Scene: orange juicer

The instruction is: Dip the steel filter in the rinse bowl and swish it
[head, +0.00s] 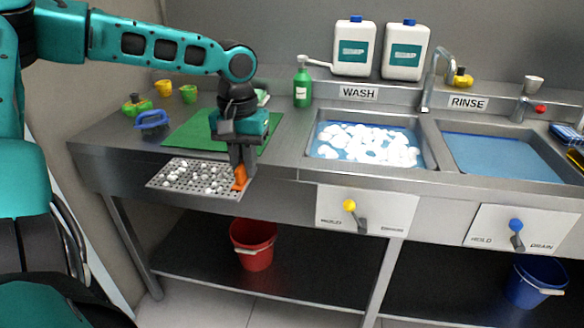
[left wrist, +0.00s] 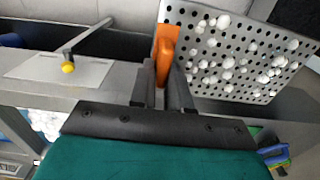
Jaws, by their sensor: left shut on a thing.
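The steel filter is a flat perforated grey plate (head: 168,180) with white bits scattered on it and an orange grip (head: 240,182) at its right side. It juts out at the counter's front edge on the left. My left gripper (head: 241,170) points down and is shut on the orange grip. The left wrist view shows the orange grip (left wrist: 166,45) between the fingers and the perforated plate (left wrist: 225,82) beside it. The rinse bowl is the right-hand sink (head: 505,160) with blue water, under the RINSE label (head: 468,103). My right gripper is not in view.
The wash sink (head: 372,143) with white foam lies between the filter and the rinse sink. A tall faucet (head: 432,85) stands behind the divider. A green mat (head: 190,137), green bottle (head: 303,85) and blue-handled item (head: 152,121) are on the counter. A red bucket (head: 252,248) stands below.

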